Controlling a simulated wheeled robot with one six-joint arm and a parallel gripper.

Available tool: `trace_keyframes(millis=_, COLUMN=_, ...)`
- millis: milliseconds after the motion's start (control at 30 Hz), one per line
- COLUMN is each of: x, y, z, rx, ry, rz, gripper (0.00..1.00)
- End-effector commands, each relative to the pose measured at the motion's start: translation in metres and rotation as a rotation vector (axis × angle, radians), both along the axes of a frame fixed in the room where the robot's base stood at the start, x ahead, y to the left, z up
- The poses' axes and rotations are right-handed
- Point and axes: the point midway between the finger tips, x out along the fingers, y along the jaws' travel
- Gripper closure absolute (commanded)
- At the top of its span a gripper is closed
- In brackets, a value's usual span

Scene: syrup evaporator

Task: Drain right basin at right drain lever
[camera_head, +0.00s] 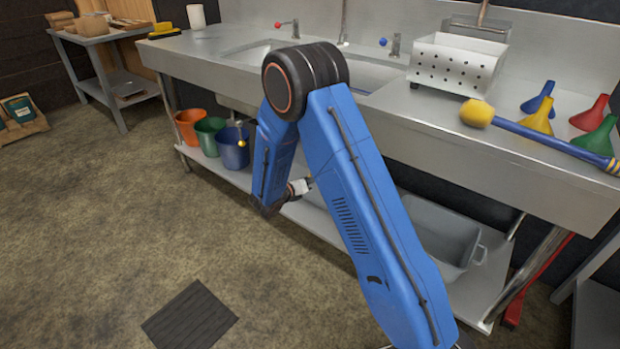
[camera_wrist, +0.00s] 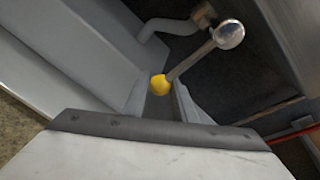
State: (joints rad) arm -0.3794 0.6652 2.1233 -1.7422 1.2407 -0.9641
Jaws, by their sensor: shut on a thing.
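The right basin (camera_head: 372,74) is set in the steel counter, partly hidden behind my blue arm in the head view. In the wrist view, a drain lever (camera_wrist: 192,60) runs as a metal rod from a round metal end down to a yellow knob (camera_wrist: 159,85). My gripper (camera_wrist: 161,95) has its fingers on both sides of the yellow knob and is shut on it. Another yellow-knobbed drain lever (camera_head: 240,142) shows under the left basin (camera_head: 254,48).
Orange (camera_head: 189,126), green (camera_head: 210,136) and blue (camera_head: 232,150) buckets stand on the lower shelf at left. A grey tub (camera_head: 440,235) sits on that shelf at right. A grey pipe (camera_wrist: 160,28) runs near the lever. The floor in front is mostly clear.

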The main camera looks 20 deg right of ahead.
Motion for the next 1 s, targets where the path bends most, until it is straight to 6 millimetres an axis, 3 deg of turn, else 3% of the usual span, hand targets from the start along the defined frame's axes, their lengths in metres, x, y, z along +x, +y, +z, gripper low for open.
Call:
trace_keyframes(millis=467, x=-0.0024, y=-0.0009, z=-0.0011, rx=-0.008, ry=0.013, rz=-0.001, gripper=1.00)
trace_keyframes(millis=500, x=-0.0024, y=-0.0009, z=-0.0011, rx=-0.008, ry=0.013, rz=-0.001, gripper=0.69)
trace_keyframes(millis=567, x=-0.0022, y=-0.0010, z=-0.0010, rx=-0.008, ry=0.013, rz=-0.001, gripper=0.57)
trace_keyframes(millis=1000, x=-0.0067, y=0.0077, z=0.0023, rx=-0.007, ry=0.011, rz=0.003, gripper=0.57)
